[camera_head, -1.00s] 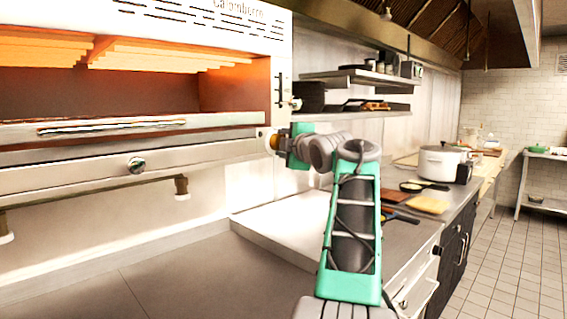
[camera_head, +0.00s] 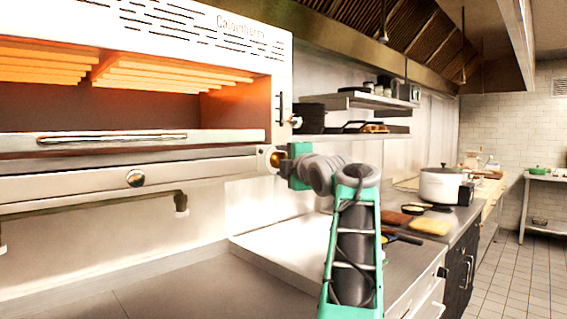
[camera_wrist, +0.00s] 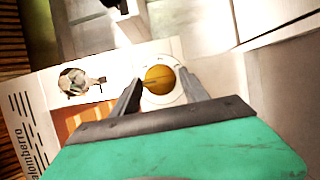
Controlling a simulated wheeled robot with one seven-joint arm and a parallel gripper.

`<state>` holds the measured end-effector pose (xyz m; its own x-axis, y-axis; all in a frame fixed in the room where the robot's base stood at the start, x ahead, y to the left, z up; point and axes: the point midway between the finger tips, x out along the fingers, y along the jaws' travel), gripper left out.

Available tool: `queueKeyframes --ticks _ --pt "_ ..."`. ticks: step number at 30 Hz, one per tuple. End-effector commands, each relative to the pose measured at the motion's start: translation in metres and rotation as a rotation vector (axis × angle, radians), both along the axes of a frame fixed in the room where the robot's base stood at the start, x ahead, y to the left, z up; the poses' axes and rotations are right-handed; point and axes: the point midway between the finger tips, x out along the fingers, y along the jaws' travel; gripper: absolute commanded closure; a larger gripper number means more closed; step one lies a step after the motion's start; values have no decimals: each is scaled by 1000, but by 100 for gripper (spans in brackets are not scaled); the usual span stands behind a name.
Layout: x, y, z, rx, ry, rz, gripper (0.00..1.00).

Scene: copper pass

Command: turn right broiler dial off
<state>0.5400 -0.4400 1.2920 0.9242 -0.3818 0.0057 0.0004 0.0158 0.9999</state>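The broiler (camera_head: 180,28) is a large metal unit with a glowing orange inside, at the left of the head view. A brass-yellow round dial (camera_head: 268,160) sits at the right end of its lower front; it also shows in the wrist view (camera_wrist: 159,79), in a pale ring. My gripper (camera_wrist: 158,88) points at this dial. Its two dark fingers are apart, one on each side of the dial; whether they touch it I cannot tell. Another round dial (camera_head: 136,178) is further left on the lower front.
A small metal knob (camera_head: 295,121) is above the brass dial; it also shows in the wrist view (camera_wrist: 74,82). A rail runs below the broiler. A steel counter (camera_head: 150,285) lies beneath. A white pot (camera_head: 440,186) and boards stand to the right.

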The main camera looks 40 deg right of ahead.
Motion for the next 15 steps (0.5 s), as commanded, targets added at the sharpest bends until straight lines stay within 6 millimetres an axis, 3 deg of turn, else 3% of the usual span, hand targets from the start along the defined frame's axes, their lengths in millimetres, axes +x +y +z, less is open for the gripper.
queueKeyframes --ticks 4,11,15 --pt "0 0 0 0 0 -1 35" --pt "-2 0 0 1 0 -2 35" --pt "-17 5 -1 -2 -2 -5 35"
